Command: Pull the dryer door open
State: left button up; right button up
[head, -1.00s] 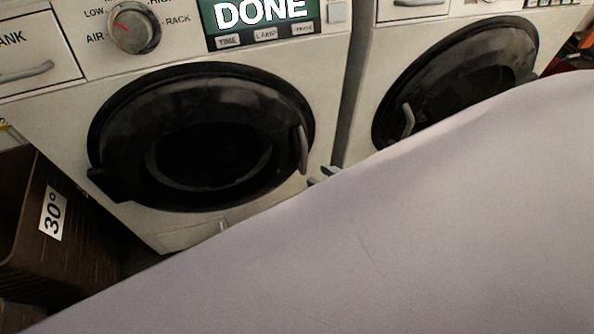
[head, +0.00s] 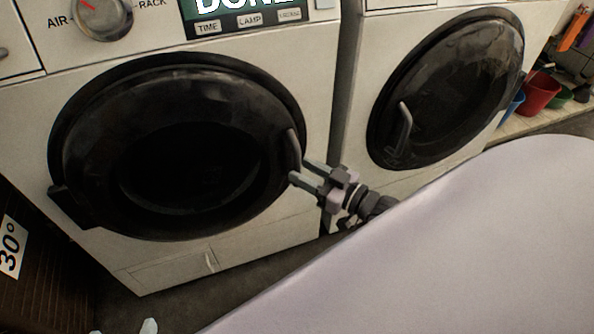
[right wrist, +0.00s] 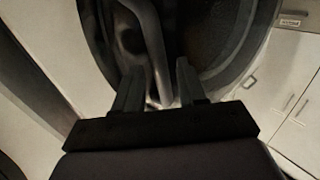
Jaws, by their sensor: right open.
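The dryer (head: 240,262) on the left has a round black door (head: 100,112), which looks shut. Its grey curved handle (head: 292,148) is at the door's right edge. My right gripper (head: 300,171) is open just beside the lower end of the handle. In the right wrist view the handle (right wrist: 148,45) runs down from the top toward the gap between the two open fingers (right wrist: 158,88). I cannot tell whether they touch it. Two small pale tips at the bottom left of the head view may be my left gripper (head: 122,328); its state is unclear.
A second machine with a round dark door (head: 450,85) stands close on the right. A dark brown basket marked 30° (head: 25,285) is at the lower left. Red and green tubs (head: 541,93) sit at the far right. Bare floor shows below the dryer.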

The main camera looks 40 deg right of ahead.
pick_arm(q)
jog(key=shift+w+d+f+b, duration=0.1)
jog(key=shift+d+b, duration=0.2)
jog(key=shift+d, duration=0.05)
pick_arm(e)
jog(key=shift+x, duration=1.35)
grip_shut()
jog(key=shift+s, duration=0.1)
